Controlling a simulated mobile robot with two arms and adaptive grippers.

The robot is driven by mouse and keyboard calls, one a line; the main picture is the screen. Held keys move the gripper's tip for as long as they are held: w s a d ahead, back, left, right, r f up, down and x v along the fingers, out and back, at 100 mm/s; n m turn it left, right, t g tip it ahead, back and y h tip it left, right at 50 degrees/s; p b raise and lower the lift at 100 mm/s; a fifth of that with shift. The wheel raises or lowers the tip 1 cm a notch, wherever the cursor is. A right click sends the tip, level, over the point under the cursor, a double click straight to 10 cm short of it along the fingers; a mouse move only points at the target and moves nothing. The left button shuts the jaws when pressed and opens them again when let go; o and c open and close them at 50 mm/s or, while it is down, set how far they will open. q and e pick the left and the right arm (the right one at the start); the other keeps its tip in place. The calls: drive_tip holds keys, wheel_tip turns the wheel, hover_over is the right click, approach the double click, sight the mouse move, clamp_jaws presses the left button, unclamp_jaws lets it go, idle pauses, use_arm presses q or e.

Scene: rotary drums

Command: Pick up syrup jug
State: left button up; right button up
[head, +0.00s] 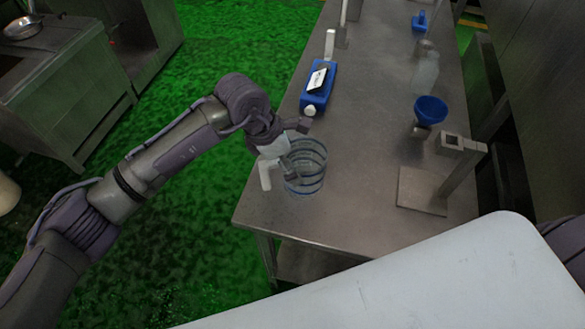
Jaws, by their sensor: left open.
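A clear jug (311,174) with blue bands stands upright near the left front corner of the steel table (355,190); I take it to be the syrup jug. My left gripper (279,178) is open at the jug's left side, with one finger left of the jug and the other overlapping its wall. I cannot tell whether that finger touches the jug or reaches inside it. The gripper partly hides the jug's left side and rim. My right gripper is out of view.
A blue container (318,85) with a white label is behind the jug. A blue funnel (431,109), a clear bottle (425,75) and a metal stand (423,190) are to the right. The table's middle is clear. Green floor (200,210) lies left.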

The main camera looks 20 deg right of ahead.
use_arm(q)
drive_tip(key=shift+x, duration=1.4)
drive_tip(key=shift+r, duration=0.1)
drive_tip(key=c, duration=1.1)
drive_tip(key=shift+o, duration=0.2)
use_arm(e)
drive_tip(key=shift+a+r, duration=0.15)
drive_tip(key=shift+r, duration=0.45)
